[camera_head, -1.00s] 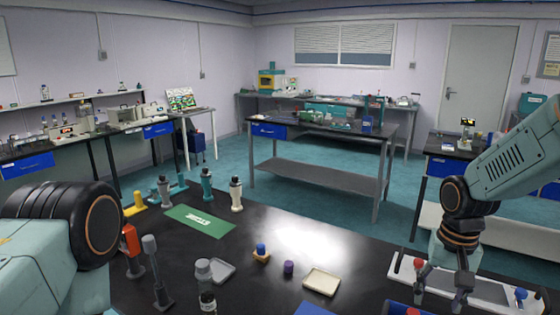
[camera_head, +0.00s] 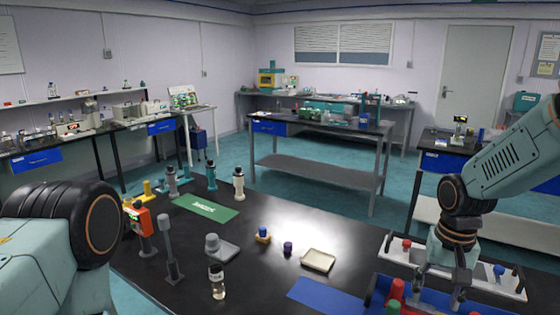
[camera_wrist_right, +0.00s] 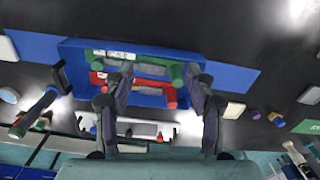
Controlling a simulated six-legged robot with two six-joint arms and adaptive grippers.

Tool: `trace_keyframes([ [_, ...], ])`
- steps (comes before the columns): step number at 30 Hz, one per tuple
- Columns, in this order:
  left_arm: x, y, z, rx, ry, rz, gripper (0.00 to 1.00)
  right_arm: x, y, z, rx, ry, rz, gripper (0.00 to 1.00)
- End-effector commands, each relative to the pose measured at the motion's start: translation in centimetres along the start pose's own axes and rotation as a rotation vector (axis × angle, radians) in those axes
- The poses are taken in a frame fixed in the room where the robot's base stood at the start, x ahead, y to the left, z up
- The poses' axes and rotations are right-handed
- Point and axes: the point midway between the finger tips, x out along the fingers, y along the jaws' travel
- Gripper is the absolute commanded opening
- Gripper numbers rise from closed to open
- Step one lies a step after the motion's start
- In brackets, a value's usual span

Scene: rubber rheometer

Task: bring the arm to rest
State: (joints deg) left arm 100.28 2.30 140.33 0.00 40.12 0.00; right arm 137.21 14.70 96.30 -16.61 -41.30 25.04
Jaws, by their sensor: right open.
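My right gripper (camera_head: 440,290) hangs pointing down over the right part of the black table, beside a white tray. In the right wrist view its two fingers (camera_wrist_right: 160,76) are spread apart, with nothing held between them. Beyond the fingertips, a blue tray (camera_wrist_right: 224,50) holds a green-ended piece and a red-ended piece. The green piece (camera_head: 393,308) and red piece (camera_head: 397,289) also show at the bottom edge of the head view. My left arm comes in at the left; its gripper is out of view.
A white tray (camera_head: 400,262) with red and blue knobs lies by the right gripper. A blue mat (camera_head: 325,296), a shallow cream dish (camera_head: 318,260), a purple piece (camera_head: 288,248) and a bottle (camera_head: 217,282) stand nearby.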

Motion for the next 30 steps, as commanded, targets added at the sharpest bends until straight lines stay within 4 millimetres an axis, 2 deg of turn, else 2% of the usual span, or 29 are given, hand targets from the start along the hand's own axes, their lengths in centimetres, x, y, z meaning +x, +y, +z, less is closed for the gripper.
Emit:
trace_keyframes([
  [1,0.0,0.0,0.0,0.0,-0.001,0.0,0.58,0.0,0.0,-0.1,0.0,0.0,0.0,0.56],
  [3,0.0,0.0,0.1,0.0,-0.001,0.0,0.58,2.1,-0.4,1.0,-0.021,-0.01,-0.005,0.56],
  [8,0.0,0.0,0.1,0.0,-0.002,0.0,0.58,6.0,-1.2,3.0,-0.063,-0.015,-0.024,0.56],
  [14,0.0,0.0,0.0,0.0,0.0,0.0,0.58,11.3,-1.7,7.2,-0.117,-0.024,-0.047,0.56],
  [17,0.0,0.0,0.0,0.0,0.0,0.0,0.58,14.5,-1.6,10.6,-0.15,-0.031,-0.058,0.56],
  [22,0.0,0.0,0.1,0.0,-0.001,0.0,0.58,19.6,-0.4,18.3,-0.211,-0.037,-0.066,0.56],
  [25,0.0,0.0,0.1,0.0,-0.002,0.0,0.58,21.4,0.8,22.6,-0.247,-0.032,-0.06,0.56],
  [30,0.0,0.0,0.1,0.0,-0.002,0.0,0.58,22.6,3.0,28.7,-0.302,-0.022,-0.036,0.56],
])
